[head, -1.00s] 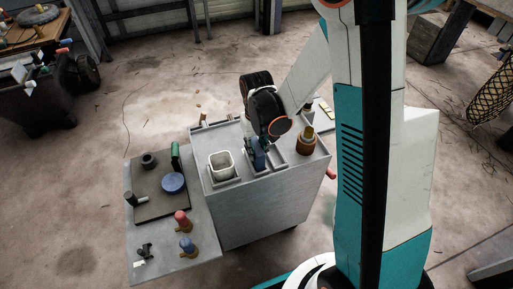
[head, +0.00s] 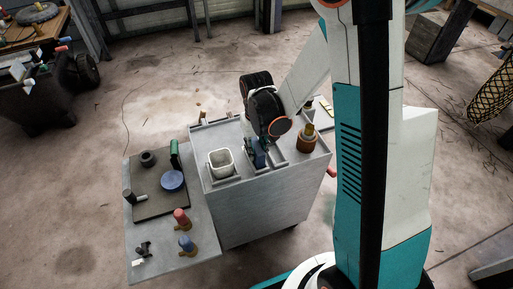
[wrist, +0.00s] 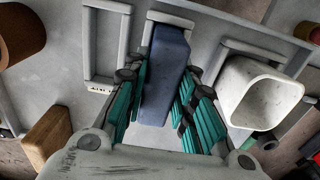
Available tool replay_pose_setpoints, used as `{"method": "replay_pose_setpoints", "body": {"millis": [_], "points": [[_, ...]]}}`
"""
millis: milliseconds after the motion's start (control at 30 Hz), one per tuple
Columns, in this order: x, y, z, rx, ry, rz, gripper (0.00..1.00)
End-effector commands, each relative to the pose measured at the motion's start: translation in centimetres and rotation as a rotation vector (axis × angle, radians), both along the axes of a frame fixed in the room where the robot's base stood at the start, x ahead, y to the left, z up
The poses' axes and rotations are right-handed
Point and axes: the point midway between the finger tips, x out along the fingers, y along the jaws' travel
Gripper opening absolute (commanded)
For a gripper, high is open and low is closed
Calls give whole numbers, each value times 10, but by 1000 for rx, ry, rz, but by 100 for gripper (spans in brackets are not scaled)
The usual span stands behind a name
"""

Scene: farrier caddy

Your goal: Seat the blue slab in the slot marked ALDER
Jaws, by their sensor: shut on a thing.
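The blue slab (wrist: 166,72) is between the teal fingers of my gripper (wrist: 160,95) in the wrist view. My gripper is shut on its sides. The slab stands over the middle grey slot frame (wrist: 172,19) on the caddy top; I cannot tell whether its lower end is inside the frame. In the head view the slab (head: 260,157) shows below my gripper (head: 256,147), partly hidden. An empty grey slot frame (wrist: 91,45) lies left of the slab, with a small label (wrist: 100,90) too small to read. No ALDER marking is legible.
A white square cup (head: 221,163) stands in the slot frame on the other side. A brown round container (head: 306,142) stands on the caddy's right. A lower side shelf (head: 150,240) holds a blue disc (head: 172,181), a green item (head: 175,155) and red and blue-topped pieces.

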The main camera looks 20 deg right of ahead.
Motion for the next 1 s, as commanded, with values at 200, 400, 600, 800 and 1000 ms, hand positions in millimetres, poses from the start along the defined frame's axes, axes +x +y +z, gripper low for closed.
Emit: {"method": "replay_pose_setpoints", "body": {"millis": [200,400,600,800,1000], "points": [[0,0,-1,0,0,0,0],[0,0,-1,0,0,0,0],[0,0,-2,0,0,0,0],[0,0,-1,0,0,0,0],[0,0,-1,0,0,0,31]]}}
